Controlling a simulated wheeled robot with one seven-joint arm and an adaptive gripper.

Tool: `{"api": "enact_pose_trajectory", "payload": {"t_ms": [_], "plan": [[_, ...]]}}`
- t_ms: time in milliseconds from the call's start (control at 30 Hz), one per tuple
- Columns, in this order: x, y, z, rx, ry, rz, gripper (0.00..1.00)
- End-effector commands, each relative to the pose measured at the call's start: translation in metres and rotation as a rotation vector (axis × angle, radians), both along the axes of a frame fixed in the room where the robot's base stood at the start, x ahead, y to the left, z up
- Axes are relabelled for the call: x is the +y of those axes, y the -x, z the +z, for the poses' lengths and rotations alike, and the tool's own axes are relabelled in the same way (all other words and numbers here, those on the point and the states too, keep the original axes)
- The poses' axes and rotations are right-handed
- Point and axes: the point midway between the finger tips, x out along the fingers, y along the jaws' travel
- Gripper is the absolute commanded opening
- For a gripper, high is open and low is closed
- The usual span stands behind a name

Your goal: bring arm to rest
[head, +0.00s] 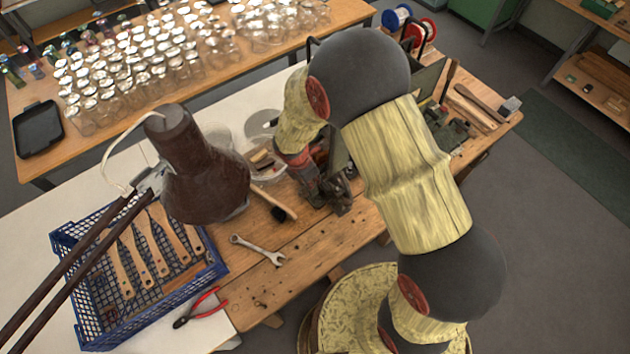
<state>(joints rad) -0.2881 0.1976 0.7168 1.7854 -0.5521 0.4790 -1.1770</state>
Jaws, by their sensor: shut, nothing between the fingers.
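My arm rises from the lower right, bends at a dark elbow and comes down over the wooden workbench (310,244). My gripper (338,202) is at its end, low over the middle of the bench. It is shut, and I see nothing held in it. Dark metal parts crowd around it, so I cannot tell whether it touches the bench.
A brown lamp (205,175) stands left of the gripper. A blue crate (152,312) holds several wooden brush handles, with red pliers (201,307) beside it. A dark vise (445,130) sits on the right end. Behind, a table (225,75) carries many glass jars.

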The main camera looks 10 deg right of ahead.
Motion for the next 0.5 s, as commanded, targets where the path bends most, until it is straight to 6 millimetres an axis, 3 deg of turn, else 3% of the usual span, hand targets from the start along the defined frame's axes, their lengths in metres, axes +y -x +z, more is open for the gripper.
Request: {"api": "enact_pose_trajectory", "payload": {"t_ms": [33,200,500], "plan": [[0.003,0.000,0.014,-0.001,0.000,0.001,0.00],[0.011,0.001,0.038,-0.001,-0.001,-0.002,0.00],[0.016,0.002,0.051,0.000,0.000,-0.005,0.00]]}}
